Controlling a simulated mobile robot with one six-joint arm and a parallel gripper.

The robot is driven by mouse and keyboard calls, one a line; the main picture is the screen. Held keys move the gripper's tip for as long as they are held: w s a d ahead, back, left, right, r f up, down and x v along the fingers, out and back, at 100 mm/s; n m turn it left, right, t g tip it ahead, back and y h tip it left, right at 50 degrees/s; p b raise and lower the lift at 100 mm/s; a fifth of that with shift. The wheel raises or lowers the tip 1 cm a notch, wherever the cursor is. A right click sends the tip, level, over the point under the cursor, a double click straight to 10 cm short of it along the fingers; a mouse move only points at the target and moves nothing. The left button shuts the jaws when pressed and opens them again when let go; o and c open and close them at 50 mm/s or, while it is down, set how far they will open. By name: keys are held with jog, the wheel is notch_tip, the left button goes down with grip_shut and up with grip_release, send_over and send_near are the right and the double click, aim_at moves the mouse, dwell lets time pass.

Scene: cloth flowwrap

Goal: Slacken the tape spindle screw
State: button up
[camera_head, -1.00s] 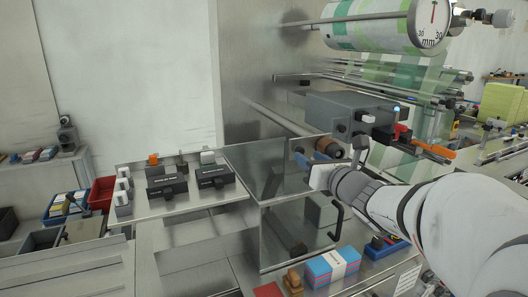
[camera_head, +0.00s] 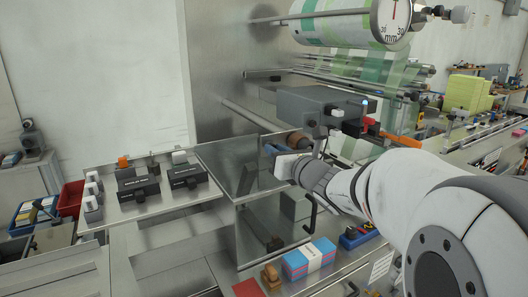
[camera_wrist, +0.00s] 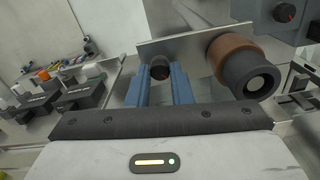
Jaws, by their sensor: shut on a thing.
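The tape spindle shows in the wrist view as a brown roll (camera_wrist: 232,50) with a dark round end (camera_wrist: 252,76), right of my fingers. In the head view my gripper (camera_head: 272,151) is beside the brown roll (camera_head: 301,142); the knob is hidden there.
A grey housing with dark knobs (camera_head: 312,107) stands above the spindle. A clear guard panel (camera_head: 245,163) lies close to my gripper. Dark blocks (camera_head: 138,190) stand on a steel shelf at left. A blue and pink stack (camera_head: 308,259) lies on the bench below.

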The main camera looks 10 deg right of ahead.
jog(key=shift+a, duration=0.15)
grip_shut()
jog(key=shift+f+n+b, duration=0.2)
jog(key=shift+n+b, duration=6.65)
jog(key=shift+b, duration=1.9)
jog(key=shift+f+n+b, duration=0.2)
jog(key=shift+n+b, duration=6.65)
jog(key=shift+b, duration=1.9)
jog(key=shift+r, duration=0.1)
